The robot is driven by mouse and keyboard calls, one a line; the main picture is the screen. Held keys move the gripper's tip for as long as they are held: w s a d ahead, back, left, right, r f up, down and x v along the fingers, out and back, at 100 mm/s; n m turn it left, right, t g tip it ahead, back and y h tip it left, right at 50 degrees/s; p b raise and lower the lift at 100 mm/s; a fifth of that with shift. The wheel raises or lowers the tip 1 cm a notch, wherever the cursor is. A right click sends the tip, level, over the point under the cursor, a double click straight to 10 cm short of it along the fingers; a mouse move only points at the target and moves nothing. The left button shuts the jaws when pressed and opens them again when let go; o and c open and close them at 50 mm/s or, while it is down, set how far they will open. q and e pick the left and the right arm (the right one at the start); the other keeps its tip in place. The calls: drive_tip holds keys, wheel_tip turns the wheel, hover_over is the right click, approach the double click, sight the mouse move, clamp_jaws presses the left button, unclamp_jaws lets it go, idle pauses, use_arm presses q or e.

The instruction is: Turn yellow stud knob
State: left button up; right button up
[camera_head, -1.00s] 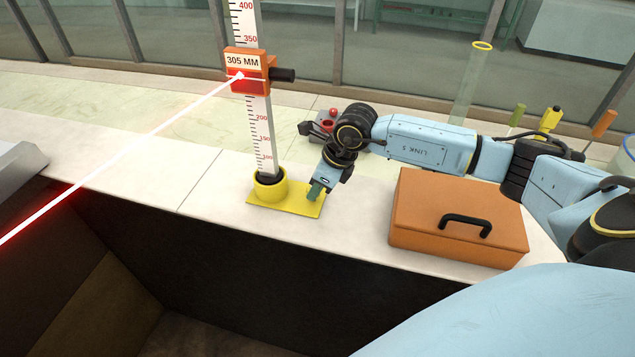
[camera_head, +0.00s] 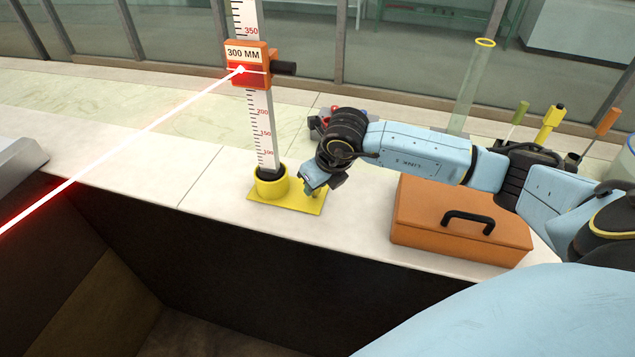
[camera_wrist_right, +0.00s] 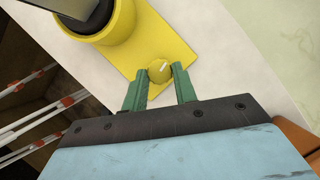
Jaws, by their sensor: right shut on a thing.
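The yellow stud knob (camera_wrist_right: 160,69) is a small round knob with a pale line on its top, on a yellow base plate (camera_head: 300,205). My right gripper (camera_wrist_right: 161,74) has its green fingers shut on the knob, one on each side. In the head view, the hand hides the knob. Beside it, a white graduated staff (camera_head: 263,135) stands upright in a yellow round socket (camera_head: 270,186). An orange slider (camera_head: 250,68) on the staff carries a label reading 300 MM. A red laser line ends on it. My left gripper is out of view.
An orange case (camera_head: 455,228) with a black handle lies right of the plate, under my right arm. A small box with a red knob (camera_head: 335,112) is behind the hand. A dark pit drops off at the ledge's front edge.

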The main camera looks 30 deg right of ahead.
drive_tip(key=o, duration=1)
drive_tip(key=v, duration=1.3)
drive_tip(key=shift+s+r+b, duration=0.1)
drive_tip(key=shift+r+b, duration=0.15)
drive_tip(key=shift+b, duration=0.1)
